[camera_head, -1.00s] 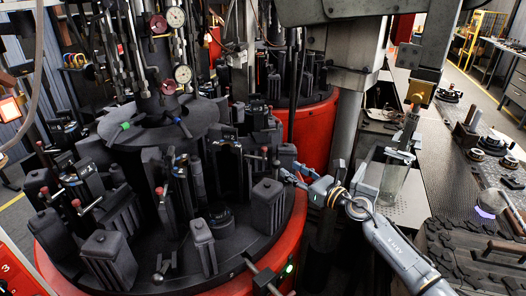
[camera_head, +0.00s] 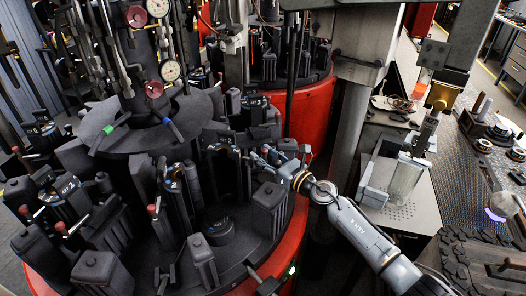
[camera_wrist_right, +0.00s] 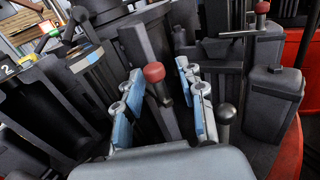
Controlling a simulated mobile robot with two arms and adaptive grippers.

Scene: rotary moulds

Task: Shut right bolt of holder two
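My right gripper (camera_head: 268,158) reaches in from the right over the round black mould table. In the right wrist view its blue-padded fingers (camera_wrist_right: 160,98) are open. A red-knobbed bolt lever (camera_wrist_right: 153,72) shows between the fingers, apart from both; I cannot tell how deep it lies between them. A label "2" (camera_wrist_right: 5,70) shows at the left edge of the wrist view, on a dark holder. In the head view, a dark holder with a small blue label (camera_head: 172,184) stands left of the gripper. My left gripper is not in view.
A grey ball-ended lever (camera_wrist_right: 226,113) stands close beside the right finger. Another red-knobbed lever (camera_wrist_right: 262,7) is behind. Dark mould blocks (camera_head: 269,208) crowd the table around the gripper. A grey post (camera_head: 355,100) stands at the right.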

